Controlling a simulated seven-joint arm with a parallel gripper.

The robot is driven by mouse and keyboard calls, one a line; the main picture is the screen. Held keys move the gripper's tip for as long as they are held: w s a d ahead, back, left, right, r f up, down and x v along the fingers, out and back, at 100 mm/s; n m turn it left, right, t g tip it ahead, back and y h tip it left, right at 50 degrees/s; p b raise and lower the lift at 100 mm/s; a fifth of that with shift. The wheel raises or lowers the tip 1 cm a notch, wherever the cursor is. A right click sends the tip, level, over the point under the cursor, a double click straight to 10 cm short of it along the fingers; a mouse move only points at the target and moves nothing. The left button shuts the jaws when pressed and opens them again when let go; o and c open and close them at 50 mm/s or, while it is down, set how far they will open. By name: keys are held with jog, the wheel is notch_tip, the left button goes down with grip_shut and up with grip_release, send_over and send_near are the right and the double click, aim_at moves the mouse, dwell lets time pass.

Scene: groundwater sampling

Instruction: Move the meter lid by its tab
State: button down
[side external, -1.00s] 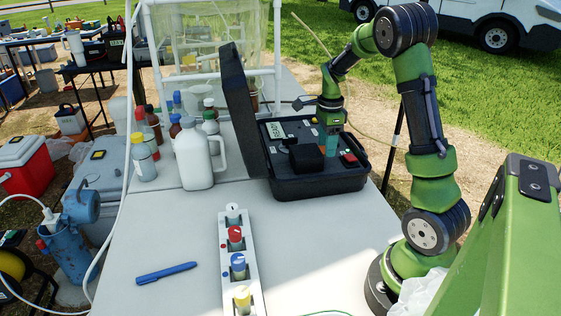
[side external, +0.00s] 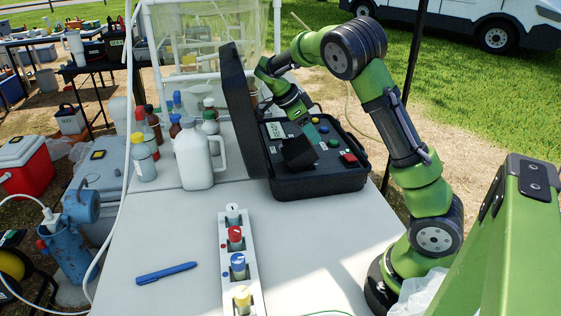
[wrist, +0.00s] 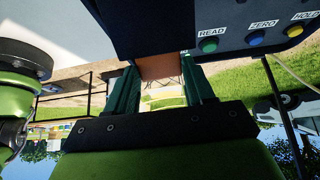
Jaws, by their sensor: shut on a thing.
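The meter sits in an open black case (side external: 325,188) on the table. Its small black meter lid (side external: 298,153) is tilted up from the panel in the side view. My gripper (side external: 311,130) is tilted over the panel at the lid's far side. In the wrist view, the two teal fingers of my gripper (wrist: 160,68) are shut on an orange-brown tab (wrist: 160,65). The fingertip contact is too small to make out in the side view. The panel's buttons show, including the green READ button (wrist: 208,45).
The case's tall cover (side external: 243,110) stands open left of my gripper. A white jug (side external: 194,160) and several bottles stand further left. A rack (side external: 228,262) of coloured-cap vials and a blue pen (side external: 166,273) lie in front.

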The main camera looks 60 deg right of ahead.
aim_at(298, 145)
jog(key=shift+w+a+r, duration=0.2)
jog(key=shift+w+a, duration=0.4)
jog(key=shift+c, duration=2)
grip_release()
jog(key=shift+s+d, duration=0.1)
jog(key=v, duration=0.2)
jog(key=shift+w+r, duration=0.2)
jog(key=shift+r, duration=0.1)
notch_tip(298, 145, up, 7)
jog(key=shift+a, duration=0.2)
jog(key=shift+r, duration=0.1)
